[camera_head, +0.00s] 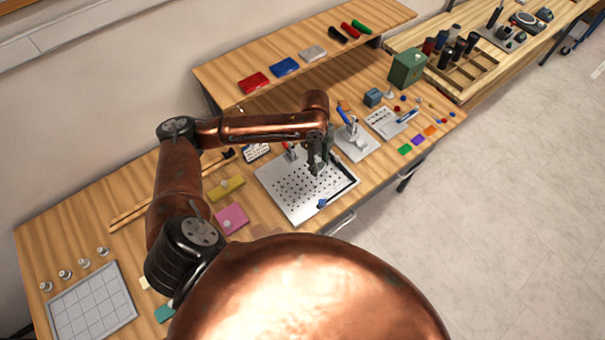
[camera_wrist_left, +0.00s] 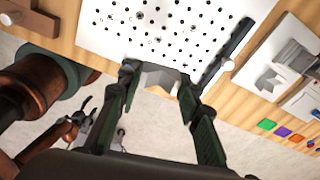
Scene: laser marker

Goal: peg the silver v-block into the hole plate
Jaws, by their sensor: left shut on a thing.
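The white hole plate (camera_head: 283,197) lies on the wooden bench, with rows of dark holes. It fills the top of the left wrist view (camera_wrist_left: 107,43). My left gripper (camera_head: 319,168) is over the plate's right part in the head view. In the left wrist view its dark fingers (camera_wrist_left: 160,86) are shut on the silver v-block (camera_wrist_left: 160,76), a small grey piece with a notch. The block shows at the plate's near edge there; its underside and its height over the plate are hidden. My right gripper (camera_wrist_left: 90,122) shows small at lower left of the left wrist view, away from the plate.
A black bar (camera_wrist_left: 237,45) lies along one plate edge, with a blue piece (camera_head: 322,203) near the corner. A light fixture plate (camera_head: 357,147) stands right of the hole plate. Yellow (camera_head: 227,187) and pink (camera_head: 232,218) pads lie to the left. A raised shelf (camera_head: 225,75) runs behind.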

